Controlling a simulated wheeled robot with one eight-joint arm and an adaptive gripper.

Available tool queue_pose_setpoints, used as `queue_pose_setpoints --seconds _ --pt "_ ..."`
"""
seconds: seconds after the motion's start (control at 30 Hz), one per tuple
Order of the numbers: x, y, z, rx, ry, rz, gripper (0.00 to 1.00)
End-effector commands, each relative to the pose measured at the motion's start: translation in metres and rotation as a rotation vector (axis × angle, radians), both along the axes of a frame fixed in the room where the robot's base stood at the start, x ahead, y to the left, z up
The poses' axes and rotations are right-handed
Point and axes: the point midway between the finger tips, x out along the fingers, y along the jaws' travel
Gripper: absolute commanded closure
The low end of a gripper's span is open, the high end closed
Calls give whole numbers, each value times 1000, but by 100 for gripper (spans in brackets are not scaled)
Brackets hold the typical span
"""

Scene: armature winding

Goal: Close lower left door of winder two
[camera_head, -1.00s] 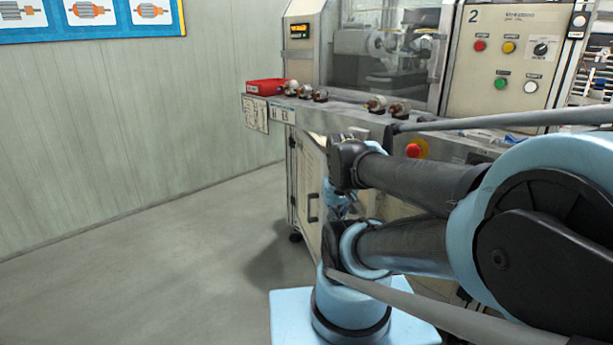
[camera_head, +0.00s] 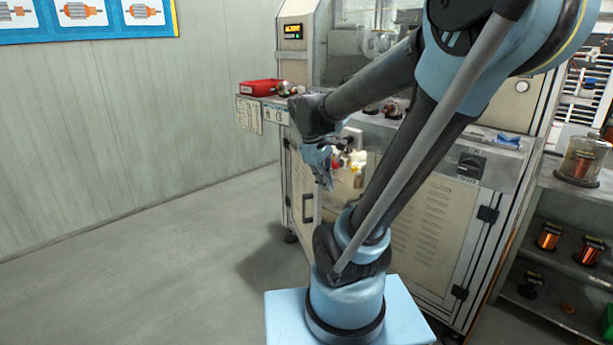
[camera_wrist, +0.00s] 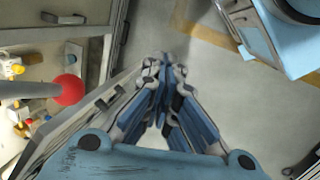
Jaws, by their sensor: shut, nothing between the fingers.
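Winder two (camera_head: 420,230) is a beige cabinet machine with a grey worktop. Its lower left door (camera_head: 297,190), with a black handle (camera_head: 307,208), appears to stand open in the head view. Colourful items show to its right inside the cabinet. In the wrist view, the door appears as a slanted pale panel (camera_wrist: 78,122) with a dark handle, left of my gripper (camera_wrist: 165,62). My gripper (camera_head: 326,180) is shut and empty, pointing down near the door. I cannot tell whether it touches the door. My arm hides part of the cabinet.
A red bin (camera_head: 260,88) and several small parts sit on the worktop. A shelf with copper spools (camera_head: 549,236) is at right. The floor (camera_head: 150,260) at left is clear.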

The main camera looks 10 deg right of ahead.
Motion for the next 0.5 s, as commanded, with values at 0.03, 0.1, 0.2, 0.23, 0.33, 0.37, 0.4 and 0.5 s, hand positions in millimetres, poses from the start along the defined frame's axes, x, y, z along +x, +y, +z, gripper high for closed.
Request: queue_pose_setpoints --seconds 0.03,0.1,0.2,0.23,0.33,0.37,0.4,0.5 --pt "13 3 4 -24 18 44 100" --pt "29 6 8 -61 43 110 100" --pt "51 12 13 -113 83 200 100" --pt "58 14 14 -130 95 227 100" --pt "81 22 17 -181 136 313 100" --pt "88 25 18 -198 149 340 100" --pt "97 29 18 -218 166 374 100" --pt "120 39 18 -270 210 457 100"
